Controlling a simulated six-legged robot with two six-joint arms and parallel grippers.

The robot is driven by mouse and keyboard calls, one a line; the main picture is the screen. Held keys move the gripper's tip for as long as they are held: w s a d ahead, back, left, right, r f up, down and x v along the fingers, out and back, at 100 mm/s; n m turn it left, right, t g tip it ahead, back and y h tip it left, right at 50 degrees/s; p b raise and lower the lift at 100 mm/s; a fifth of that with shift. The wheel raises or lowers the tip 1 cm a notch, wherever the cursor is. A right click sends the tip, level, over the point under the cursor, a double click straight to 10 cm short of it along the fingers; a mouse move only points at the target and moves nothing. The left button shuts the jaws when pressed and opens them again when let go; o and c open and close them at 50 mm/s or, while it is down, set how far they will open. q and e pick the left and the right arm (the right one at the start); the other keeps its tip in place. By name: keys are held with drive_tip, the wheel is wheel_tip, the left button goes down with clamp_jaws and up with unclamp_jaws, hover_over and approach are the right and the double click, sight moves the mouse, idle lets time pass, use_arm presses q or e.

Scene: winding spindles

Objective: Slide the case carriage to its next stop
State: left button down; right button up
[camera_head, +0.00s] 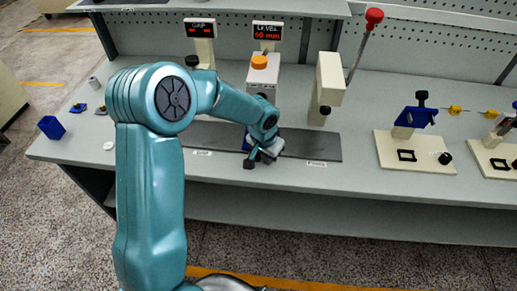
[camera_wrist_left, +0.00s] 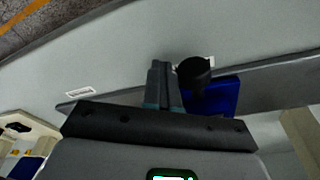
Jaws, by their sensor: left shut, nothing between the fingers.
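The case carriage is a blue block (camera_head: 246,142) with a black knob (camera_head: 248,164) at its front. It sits on a long dark track (camera_head: 312,144) along the bench, between two white labels. My left gripper (camera_head: 267,154) is low over the track, just right of the knob, and partly covers the carriage. In the left wrist view, my left gripper's fingers (camera_wrist_left: 161,72) are together and empty. The black knob (camera_wrist_left: 195,70) stands close beside them, with the blue carriage (camera_wrist_left: 214,98) behind; whether they touch is unclear. My right gripper is out of view.
A white unit with an orange knob (camera_head: 259,62) stands behind the track, beside a cream press head (camera_head: 329,80) with a red-knobbed lever (camera_head: 374,17). A display reads 60 mm. Cream fixture plates (camera_head: 414,160) stand to the right. The track's right part is clear.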

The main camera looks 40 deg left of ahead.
use_arm(q)
wheel_tip(320, 180, up, 6)
drive_tip(key=d+p, duration=0.1)
drive_tip(key=p, duration=0.2)
drive_tip(key=shift+w, duration=0.3)
drive_tip(key=shift+w, duration=0.1)
